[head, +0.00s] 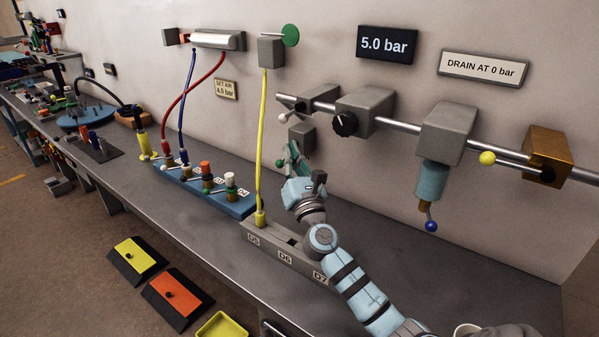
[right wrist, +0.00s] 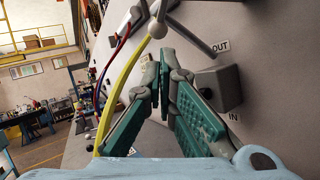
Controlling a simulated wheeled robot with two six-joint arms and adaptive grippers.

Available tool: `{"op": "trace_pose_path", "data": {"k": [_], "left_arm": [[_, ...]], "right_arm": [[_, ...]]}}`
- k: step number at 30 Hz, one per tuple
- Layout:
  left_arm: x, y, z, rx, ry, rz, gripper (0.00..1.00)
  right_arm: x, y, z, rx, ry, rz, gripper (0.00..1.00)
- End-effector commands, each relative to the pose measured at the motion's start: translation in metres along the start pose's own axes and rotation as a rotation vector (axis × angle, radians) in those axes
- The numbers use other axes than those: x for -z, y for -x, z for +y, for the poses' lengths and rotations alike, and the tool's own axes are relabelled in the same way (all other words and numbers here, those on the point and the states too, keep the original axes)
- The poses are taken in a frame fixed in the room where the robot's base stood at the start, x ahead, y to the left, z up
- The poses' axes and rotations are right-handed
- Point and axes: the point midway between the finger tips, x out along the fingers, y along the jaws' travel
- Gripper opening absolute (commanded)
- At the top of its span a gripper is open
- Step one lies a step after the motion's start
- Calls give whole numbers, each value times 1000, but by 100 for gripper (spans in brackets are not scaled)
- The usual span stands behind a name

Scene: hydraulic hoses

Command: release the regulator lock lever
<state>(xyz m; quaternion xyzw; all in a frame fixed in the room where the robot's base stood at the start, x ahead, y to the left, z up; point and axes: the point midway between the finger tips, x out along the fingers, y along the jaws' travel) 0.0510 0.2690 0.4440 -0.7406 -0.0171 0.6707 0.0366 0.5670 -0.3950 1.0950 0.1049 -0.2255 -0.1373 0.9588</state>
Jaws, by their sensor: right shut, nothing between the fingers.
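The regulator is a grey block with a black knob (head: 345,123) on the wall pipe. Left of it, a short lever with a white ball (head: 284,118) hangs by a smaller grey block (head: 318,97). I cannot tell for sure that this is the lock lever. My right gripper (head: 291,153), with green fingers, is below this ball and in front of the wall. In the right wrist view, the fingers (right wrist: 160,82) are shut and empty. A white ball on a rod (right wrist: 158,29) is just beyond their tips, seemingly apart from them. My left gripper is not in view.
A sign reads 5.0 bar (head: 387,44). A yellow hose (head: 262,150) rises close left of my right gripper. A grey box (right wrist: 220,88) is on the wall right of the fingers, near OUT and IN labels. A blue manifold (head: 205,188) stands on the bench.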

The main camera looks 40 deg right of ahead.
Motion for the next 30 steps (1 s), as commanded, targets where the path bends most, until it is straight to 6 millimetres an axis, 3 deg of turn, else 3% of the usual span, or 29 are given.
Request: {"op": "trace_pose_path", "data": {"k": [6, 10, 30], "left_arm": [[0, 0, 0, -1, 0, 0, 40], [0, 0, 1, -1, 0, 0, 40], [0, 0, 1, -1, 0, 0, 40]], "right_arm": [[2, 46, 0, 0, 1, 3, 0], [1, 61, 1, -1, 0, 2, 0], [3, 66, 2, -2, -17, 7, 0]]}}
